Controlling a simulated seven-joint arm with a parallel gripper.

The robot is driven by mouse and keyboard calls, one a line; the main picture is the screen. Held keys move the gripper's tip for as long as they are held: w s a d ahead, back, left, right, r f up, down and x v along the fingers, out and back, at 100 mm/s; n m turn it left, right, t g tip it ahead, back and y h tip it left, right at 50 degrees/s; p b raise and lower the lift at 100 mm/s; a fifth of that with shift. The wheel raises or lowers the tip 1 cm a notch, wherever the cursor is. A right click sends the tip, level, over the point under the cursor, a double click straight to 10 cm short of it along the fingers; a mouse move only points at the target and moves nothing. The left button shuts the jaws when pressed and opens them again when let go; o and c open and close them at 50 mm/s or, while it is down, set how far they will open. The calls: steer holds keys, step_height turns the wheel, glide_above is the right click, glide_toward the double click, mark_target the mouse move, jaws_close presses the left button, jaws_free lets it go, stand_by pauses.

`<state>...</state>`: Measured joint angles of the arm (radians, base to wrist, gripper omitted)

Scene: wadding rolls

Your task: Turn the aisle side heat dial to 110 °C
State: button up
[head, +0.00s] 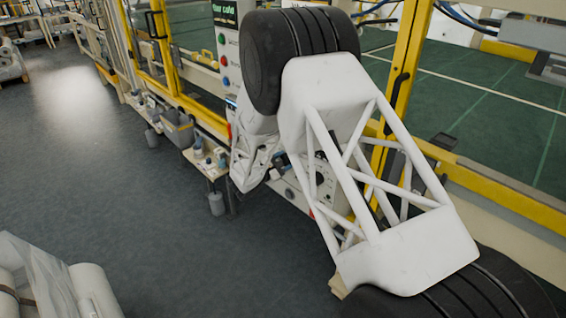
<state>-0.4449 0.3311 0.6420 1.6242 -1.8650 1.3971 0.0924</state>
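A pale control panel (299,199) stands low on the machine front, partly hidden behind my white lattice arm link. A dark round dial (320,178) shows on it between the struts. Its scale and setting are too small to read, and I cannot tell whether it is the aisle side heat dial. My arm bends over at the top and comes down to the left of the panel. A dark part at its lower end, likely my gripper (281,161), is close to the panel's left side. Its fingers are not clear, and I cannot tell whether it touches anything.
A post with green, red and blue buttons (223,60) rises left of my arm. Yellow-framed guarding (405,65) runs along the machine. A small side table (206,164) and a grey bin (177,128) stand to the left. White rolls (92,290) lie at lower left. The grey floor between is clear.

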steer(key=c, duration=0.4)
steer(key=shift+m, duration=0.5)
steer(key=m, duration=0.5)
steer(key=shift+m, duration=0.3)
steer(key=o, duration=0.9)
steer(key=shift+a, duration=0.1)
steer(key=shift+v, duration=3.9)
